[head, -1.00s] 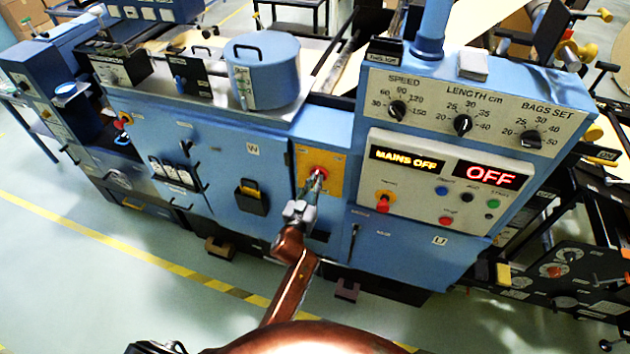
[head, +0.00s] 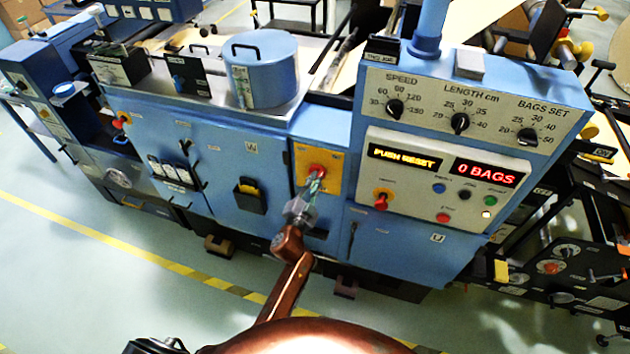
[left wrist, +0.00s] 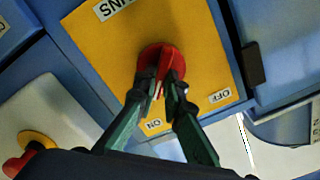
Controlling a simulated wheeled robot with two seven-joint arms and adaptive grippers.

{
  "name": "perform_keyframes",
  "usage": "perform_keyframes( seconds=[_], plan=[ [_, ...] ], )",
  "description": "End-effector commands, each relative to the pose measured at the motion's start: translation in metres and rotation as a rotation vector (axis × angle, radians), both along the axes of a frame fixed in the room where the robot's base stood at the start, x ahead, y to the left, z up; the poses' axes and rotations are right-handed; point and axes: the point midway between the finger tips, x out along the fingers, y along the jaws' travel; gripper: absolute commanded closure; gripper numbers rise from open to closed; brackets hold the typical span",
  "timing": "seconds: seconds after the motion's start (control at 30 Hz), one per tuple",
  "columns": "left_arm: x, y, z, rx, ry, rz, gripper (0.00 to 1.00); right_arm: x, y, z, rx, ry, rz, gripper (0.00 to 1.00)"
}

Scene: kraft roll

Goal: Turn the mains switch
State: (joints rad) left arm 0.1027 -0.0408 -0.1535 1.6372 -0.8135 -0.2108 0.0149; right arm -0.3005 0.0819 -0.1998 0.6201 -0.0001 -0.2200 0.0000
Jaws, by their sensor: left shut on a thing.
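The mains switch is a red rotary knob (left wrist: 165,60) on a yellow plate (left wrist: 195,40) with labels reading ON, OFF and MAINS in the left wrist view. In the head view the red knob (head: 316,169) sits on the yellow plate (head: 332,161) on the blue machine's front. My left gripper (left wrist: 163,88) is shut on the knob's red handle; it also shows in the head view (head: 312,182). The gripper hides part of the knob. The left display (head: 405,159) reads PUSH RESET and the right display (head: 486,172) reads 0 BAGS. My right gripper is not in view.
Right of the plate, a control panel holds a red knob on yellow (head: 382,199), several buttons and a lit lamp (head: 486,214). Three dials sit above it. A blue pot (head: 265,70) stands on the machine top. The floor in front is clear.

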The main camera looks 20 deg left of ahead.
Motion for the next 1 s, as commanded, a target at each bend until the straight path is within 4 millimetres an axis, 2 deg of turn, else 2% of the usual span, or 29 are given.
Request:
perform_keyframes(
  seconds=[0.6, 0.63, 0.8, 0.9, 1.0],
  plan=[
    [0.0002, -0.0009, 0.0005, 0.044, -0.003, -0.001, 1.0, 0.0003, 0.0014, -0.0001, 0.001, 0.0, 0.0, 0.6],
    [0.0002, -0.0009, 0.0005, 0.044, -0.003, -0.001, 0.9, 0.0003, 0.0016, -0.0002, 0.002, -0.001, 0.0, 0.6],
    [0.0001, -0.0007, 0.0003, 0.042, -0.002, -0.001, 0.78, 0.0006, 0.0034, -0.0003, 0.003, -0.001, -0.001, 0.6],
    [0.0001, -0.0005, 0.0002, 0.042, -0.002, -0.001, 0.73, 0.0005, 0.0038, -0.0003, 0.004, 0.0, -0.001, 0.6],
    [0.0, -0.0004, 0.0001, 0.041, -0.001, 0.0, 0.73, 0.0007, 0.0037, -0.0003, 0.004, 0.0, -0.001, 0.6]
  ],
)
